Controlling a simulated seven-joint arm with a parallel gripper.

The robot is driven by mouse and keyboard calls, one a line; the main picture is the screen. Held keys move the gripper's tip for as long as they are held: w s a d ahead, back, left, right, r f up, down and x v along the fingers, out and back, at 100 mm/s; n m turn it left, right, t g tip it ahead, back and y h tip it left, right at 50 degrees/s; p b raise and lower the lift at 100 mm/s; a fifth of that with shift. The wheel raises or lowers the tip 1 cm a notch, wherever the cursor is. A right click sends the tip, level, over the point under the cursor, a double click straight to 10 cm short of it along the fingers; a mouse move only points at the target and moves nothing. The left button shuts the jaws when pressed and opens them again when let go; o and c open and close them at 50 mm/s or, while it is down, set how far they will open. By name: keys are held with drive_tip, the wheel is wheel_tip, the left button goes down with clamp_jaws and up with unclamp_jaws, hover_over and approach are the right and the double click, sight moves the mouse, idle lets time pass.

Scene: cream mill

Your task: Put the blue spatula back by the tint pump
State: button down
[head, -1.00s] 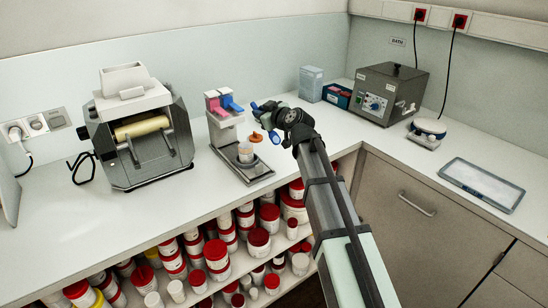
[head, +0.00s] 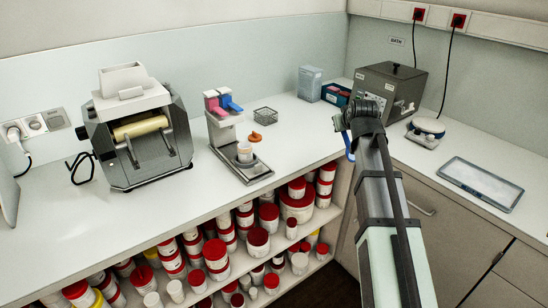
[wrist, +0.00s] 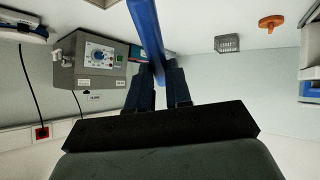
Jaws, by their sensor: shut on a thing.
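The blue spatula (wrist: 147,32) is held between the fingers of my gripper (wrist: 158,72), which is shut on it. In the head view a short part of the spatula (head: 349,146) shows beside my gripper (head: 344,122), over the front edge of the counter by the corner; the rest is hidden. The tint pump (head: 222,122), with pink and blue tops, stands on the counter well to the left of my gripper. A small wire basket (head: 265,116) stands just right of the pump; it also shows in the wrist view (wrist: 228,43).
A small orange piece (head: 256,136) and a white cup (head: 245,152) are by the pump. A roller mill (head: 140,130) stands at left. A grey bath (head: 400,88) and a round white device (head: 427,132) are at right. Counter between pump and bath is mostly clear.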

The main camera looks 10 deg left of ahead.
drive_tip(key=w+a+g, duration=0.2)
drive_tip(key=w+a, duration=0.3)
drive_tip(key=a, duration=0.1)
drive_tip(key=n+g+y, duration=0.2)
drive_tip(key=n+g, duration=0.3)
hover_over(266, 150)
drive_tip(key=s+d, duration=0.1)
wheel_tip(266, 150, down, 5)
drive_tip(key=shift+s+f, duration=0.15)
drive_tip(key=shift+f, duration=4.8)
drive_tip(key=shift+f, duration=0.15)
drive_tip(key=c, duration=1)
unclamp_jaws()
drive_tip(key=shift+c, duration=0.2)
drive_tip(key=v, duration=1.2)
drive_tip(key=shift+w+r, duration=0.2)
drive_tip(key=shift+r, duration=0.1)
